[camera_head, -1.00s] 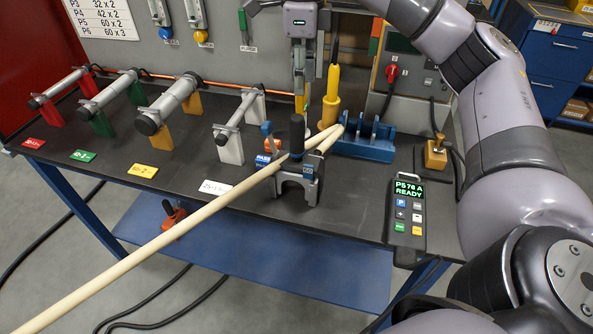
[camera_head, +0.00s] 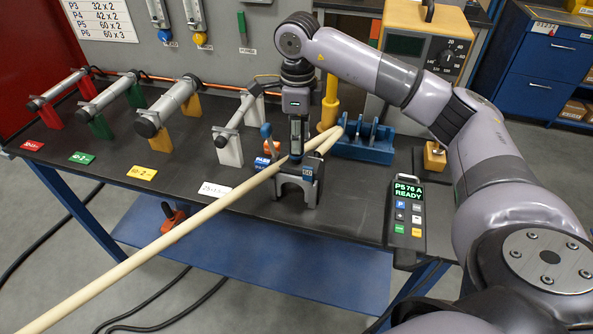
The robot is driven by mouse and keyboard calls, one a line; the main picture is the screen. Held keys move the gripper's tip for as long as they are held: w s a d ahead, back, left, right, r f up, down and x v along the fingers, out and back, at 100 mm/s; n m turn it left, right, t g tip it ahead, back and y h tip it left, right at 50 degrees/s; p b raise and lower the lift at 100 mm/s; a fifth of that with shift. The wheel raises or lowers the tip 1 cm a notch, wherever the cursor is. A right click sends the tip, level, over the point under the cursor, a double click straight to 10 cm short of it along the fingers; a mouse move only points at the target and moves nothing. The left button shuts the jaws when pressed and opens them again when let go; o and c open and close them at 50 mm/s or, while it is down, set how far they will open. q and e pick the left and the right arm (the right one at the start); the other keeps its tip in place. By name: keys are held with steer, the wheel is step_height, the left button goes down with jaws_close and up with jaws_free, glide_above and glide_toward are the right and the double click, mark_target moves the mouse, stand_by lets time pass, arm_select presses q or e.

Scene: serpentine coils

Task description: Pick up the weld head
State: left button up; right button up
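The weld head appears to be the grey clamp-shaped tool (camera_head: 308,188) with a blue label, standing upright on the dark bench where a long pale tube (camera_head: 180,231) passes it. Its upright black handle is mostly hidden by my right gripper (camera_head: 297,150). That gripper points straight down, with its fingers at the handle. I cannot tell whether the fingers are closed on it. The tool's feet appear to rest on the bench. My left gripper is not in view.
A blue slotted rack (camera_head: 365,151) and a yellow holder (camera_head: 330,108) stand just behind. A pendant reading "P5 76 A READY" (camera_head: 408,213) is at the bench's right front. Several tubes on coloured supports, such as the yellow one (camera_head: 158,140), fill the left. The front middle is mostly clear.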

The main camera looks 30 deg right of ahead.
mark_target(298, 157)
steer(key=shift+w+f, duration=0.1)
steer(key=shift+f, duration=1.4)
steer(key=shift+c, duration=0.3)
jaws_close()
steer(key=shift+r, duration=0.2)
steer(key=shift+w, duration=0.15)
